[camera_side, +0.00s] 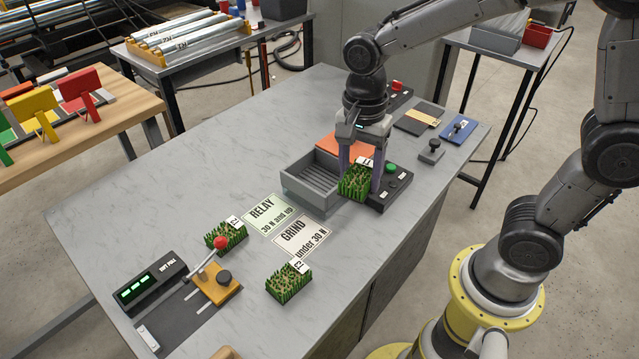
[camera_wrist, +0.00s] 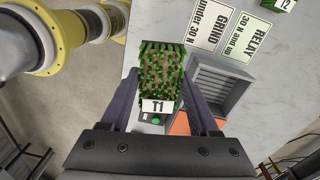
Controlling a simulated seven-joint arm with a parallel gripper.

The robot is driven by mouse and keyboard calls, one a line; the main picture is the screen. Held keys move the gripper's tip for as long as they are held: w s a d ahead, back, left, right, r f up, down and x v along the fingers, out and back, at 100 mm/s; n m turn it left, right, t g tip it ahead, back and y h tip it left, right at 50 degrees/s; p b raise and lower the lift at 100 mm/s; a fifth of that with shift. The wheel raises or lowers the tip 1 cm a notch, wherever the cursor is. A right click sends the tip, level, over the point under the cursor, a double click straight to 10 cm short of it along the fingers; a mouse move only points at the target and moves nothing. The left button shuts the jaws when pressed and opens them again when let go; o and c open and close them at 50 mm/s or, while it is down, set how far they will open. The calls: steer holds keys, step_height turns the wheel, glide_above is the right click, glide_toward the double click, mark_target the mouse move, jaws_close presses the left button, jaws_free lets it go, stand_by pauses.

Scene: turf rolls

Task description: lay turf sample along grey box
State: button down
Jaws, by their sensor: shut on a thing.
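My gripper (camera_side: 359,170) points down and is shut on a green turf sample labelled T1 (camera_side: 354,185), which also shows between the fingers in the wrist view (camera_wrist: 160,75). The grey box (camera_side: 296,191) is an open tray with a ribbed floor, just left of the held turf in the side view. It also shows right of the turf in the wrist view (camera_wrist: 232,62). The turf's height above the table is hard to tell. Turf sample T2 (camera_side: 228,238) and another turf sample (camera_side: 289,284) lie on the table at the front left.
A red-knobbed lever device (camera_side: 217,282) and a display unit (camera_side: 148,288) stand front left. The table's left middle is clear.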

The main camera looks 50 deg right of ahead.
steer(key=d+r+m, duration=0.1)
steer(key=d+m, duration=0.1)
steer(key=d, duration=0.3)
glide_above(320, 183)
steer(key=s, duration=0.1)
step_height(320, 183, down, 8)
steer(key=shift+s+f, duration=0.1)
steer(key=shift+f, duration=0.15)
steer(key=shift+w+f, duration=0.5)
steer(key=shift+f, duration=0.1)
steer(key=shift+w+f, duration=0.1)
steer(key=shift+f, duration=1.55)
steer(key=shift+c, duration=0.6)
jaws_free()
steer(key=shift+f, duration=0.15)
